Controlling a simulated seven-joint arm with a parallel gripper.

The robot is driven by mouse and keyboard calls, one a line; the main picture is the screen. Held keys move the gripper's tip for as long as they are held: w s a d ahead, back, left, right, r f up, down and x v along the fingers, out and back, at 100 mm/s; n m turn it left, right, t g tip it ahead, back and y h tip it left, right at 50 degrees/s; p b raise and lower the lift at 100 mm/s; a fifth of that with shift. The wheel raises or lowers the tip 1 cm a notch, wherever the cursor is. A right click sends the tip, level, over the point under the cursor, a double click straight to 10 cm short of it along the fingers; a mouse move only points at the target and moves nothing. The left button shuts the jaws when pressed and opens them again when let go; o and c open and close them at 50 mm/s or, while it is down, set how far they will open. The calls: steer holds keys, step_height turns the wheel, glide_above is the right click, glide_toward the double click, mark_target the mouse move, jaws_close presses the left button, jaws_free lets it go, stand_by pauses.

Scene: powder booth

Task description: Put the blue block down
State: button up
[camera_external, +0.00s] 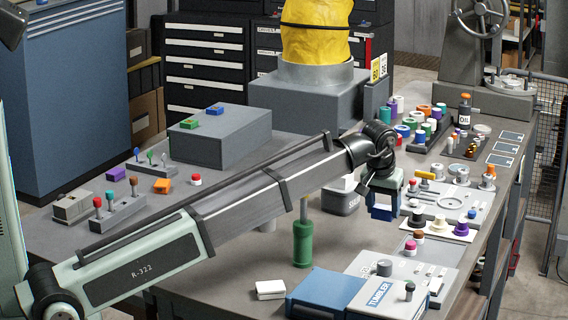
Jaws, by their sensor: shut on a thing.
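My gripper (384,200) points down over the right part of the workbench, shut on a blue block (384,213). The block shows below the wrist, with part of it covered by the gripper. It appears held above the bench, but the gap beneath it is hard to judge.
A blue and white tumbler unit (330,292) and a green-handled tool (303,243) stand in front. Fixture plates (455,200) with small parts line the right edge. A yellow-topped hopper (316,30) stands behind.

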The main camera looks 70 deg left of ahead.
steer(key=shift+f, duration=3.9)
steer(key=shift+f, duration=0.1)
steer(key=o, duration=0.8)
steer(key=v, duration=1.2)
